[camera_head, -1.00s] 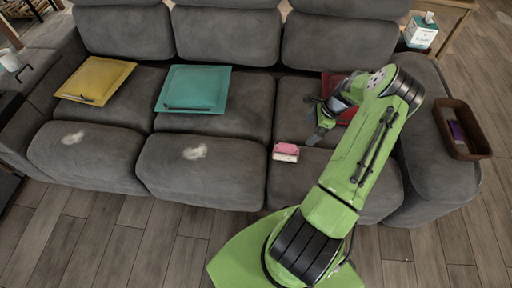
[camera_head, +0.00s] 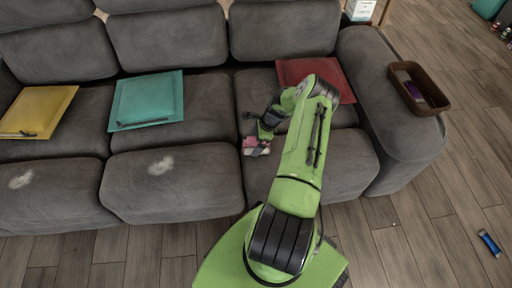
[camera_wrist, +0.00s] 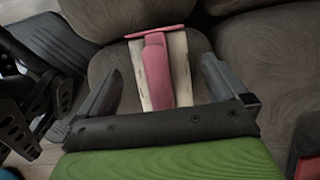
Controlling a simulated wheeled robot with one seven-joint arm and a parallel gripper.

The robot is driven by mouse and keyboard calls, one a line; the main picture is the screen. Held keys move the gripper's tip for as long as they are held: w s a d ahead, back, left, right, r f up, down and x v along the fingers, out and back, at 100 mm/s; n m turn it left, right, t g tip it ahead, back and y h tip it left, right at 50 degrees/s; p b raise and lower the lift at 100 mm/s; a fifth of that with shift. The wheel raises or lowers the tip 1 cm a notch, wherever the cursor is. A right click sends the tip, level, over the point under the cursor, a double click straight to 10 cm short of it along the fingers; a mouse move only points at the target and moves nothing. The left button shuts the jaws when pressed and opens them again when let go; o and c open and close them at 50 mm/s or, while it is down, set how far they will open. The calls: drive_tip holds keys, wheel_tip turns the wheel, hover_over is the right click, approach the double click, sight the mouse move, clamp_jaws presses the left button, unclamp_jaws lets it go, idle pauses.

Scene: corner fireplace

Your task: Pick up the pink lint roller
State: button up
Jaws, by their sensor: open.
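The pink lint roller (camera_head: 250,143), pink and cream, lies on the front of the couch's right seat. In the wrist view the lint roller (camera_wrist: 156,70) has a pink bar across its far end and a pink strip down its middle with cream on both sides. My gripper (camera_head: 262,133) is open right at the roller and partly hides it in the head view. In the wrist view my gripper (camera_wrist: 160,72) has one finger on each side of the roller, with gaps visible. I cannot tell the exact height of the fingers above the seat.
The grey couch (camera_head: 175,190) bears a yellow cushion (camera_head: 38,110), a teal cushion (camera_head: 147,100) and a red cushion (camera_head: 318,78) behind my arm. A brown basket (camera_head: 418,90) sits on the right armrest. A blue object (camera_head: 489,243) lies on the floor at right.

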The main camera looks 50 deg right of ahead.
drive_tip(key=shift+x, duration=0.95)
drive_tip(key=shift+r, duration=0.1)
drive_tip(key=c, duration=1.1)
wheel_tip(320, 180, up, 10)
drive_tip(key=p, duration=0.3)
drive_tip(key=shift+p, duration=0.3)
